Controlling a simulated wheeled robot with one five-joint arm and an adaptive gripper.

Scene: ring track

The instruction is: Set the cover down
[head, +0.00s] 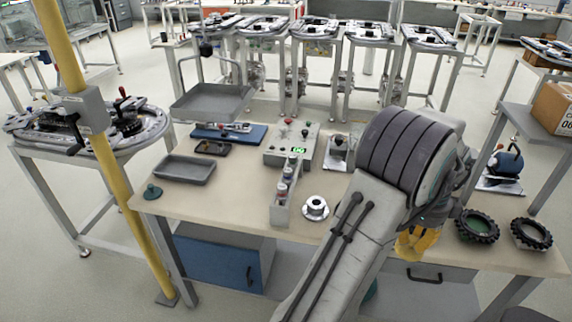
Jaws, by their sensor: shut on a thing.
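My gripper (418,238) is at the right of the workbench, mostly hidden behind my own large arm link. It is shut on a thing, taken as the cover. A yellow shape shows at the gripper, low over the bench's front right edge; I cannot tell whether it is finger or cover. The cover's outline and its distance from the bench top (235,200) cannot be made out.
Two black toothed rings (477,227) (531,234) lie at the bench's right. A flanged silver part (315,208), a bottle rack (281,208), a control box (291,146) and a grey tray (185,170) stand leftward. A yellow post (108,165) rises at left.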

